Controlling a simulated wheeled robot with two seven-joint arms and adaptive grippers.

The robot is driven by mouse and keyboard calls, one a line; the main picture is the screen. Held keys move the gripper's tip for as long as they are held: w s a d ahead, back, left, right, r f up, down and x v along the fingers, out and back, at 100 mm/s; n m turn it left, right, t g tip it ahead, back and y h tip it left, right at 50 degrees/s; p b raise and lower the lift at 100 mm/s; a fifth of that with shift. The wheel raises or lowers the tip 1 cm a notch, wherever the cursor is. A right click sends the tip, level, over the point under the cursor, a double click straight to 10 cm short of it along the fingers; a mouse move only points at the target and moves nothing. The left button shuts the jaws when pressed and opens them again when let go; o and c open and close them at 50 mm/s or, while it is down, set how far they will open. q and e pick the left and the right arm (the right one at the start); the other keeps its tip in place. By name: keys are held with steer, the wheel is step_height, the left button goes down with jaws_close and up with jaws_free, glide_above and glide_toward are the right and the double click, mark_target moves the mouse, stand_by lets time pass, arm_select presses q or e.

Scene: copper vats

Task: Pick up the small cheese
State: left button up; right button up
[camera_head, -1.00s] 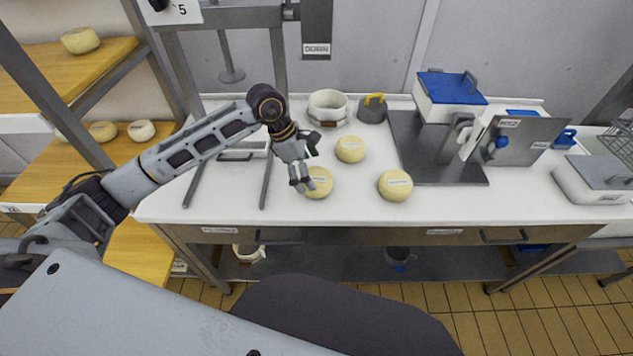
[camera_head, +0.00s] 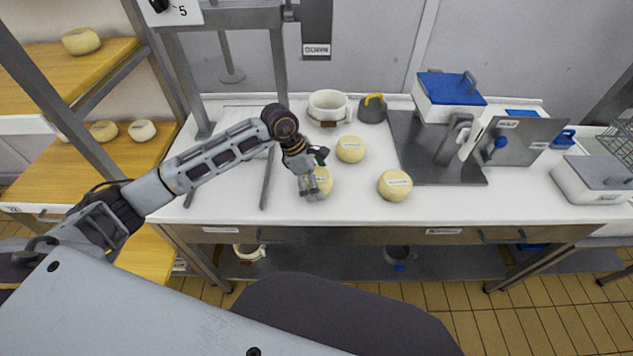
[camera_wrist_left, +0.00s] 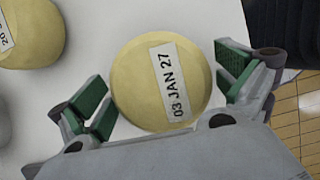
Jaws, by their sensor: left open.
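Three pale yellow round cheeses are on the white table. The cheese nearest my left gripper (camera_head: 312,190) shows at the table's front (camera_head: 325,180), partly hidden by the fingers. In the left wrist view this cheese (camera_wrist_left: 150,95), labelled "03 JAN 27", lies between the open green-padded fingers of my left gripper (camera_wrist_left: 163,92). I see gaps beside it. A second cheese (camera_head: 350,150) stands behind it and a third cheese (camera_head: 395,186) to the right; the third looks slightly larger. My right gripper is not in view.
A white pot (camera_head: 328,107) and a grey weight with a yellow handle (camera_head: 372,108) stand at the back. A metal press plate (camera_head: 445,170) and a blue-lidded box (camera_head: 450,92) are right. More cheeses sit on wooden shelves (camera_head: 30,80) at left.

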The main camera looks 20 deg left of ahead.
mark_target(317, 175)
arm_select(q)
steer(key=shift+r, duration=0.1)
steer(key=c, duration=1.3)
steer(key=shift+o, duration=0.2)
steer(key=shift+w+r, duration=0.1)
steer(key=shift+r, duration=0.75)
step_height(317, 175, up, 6)
steer(key=shift+r+b, duration=0.25)
steer(key=shift+b, duration=0.05)
steer(key=shift+r, duration=0.9)
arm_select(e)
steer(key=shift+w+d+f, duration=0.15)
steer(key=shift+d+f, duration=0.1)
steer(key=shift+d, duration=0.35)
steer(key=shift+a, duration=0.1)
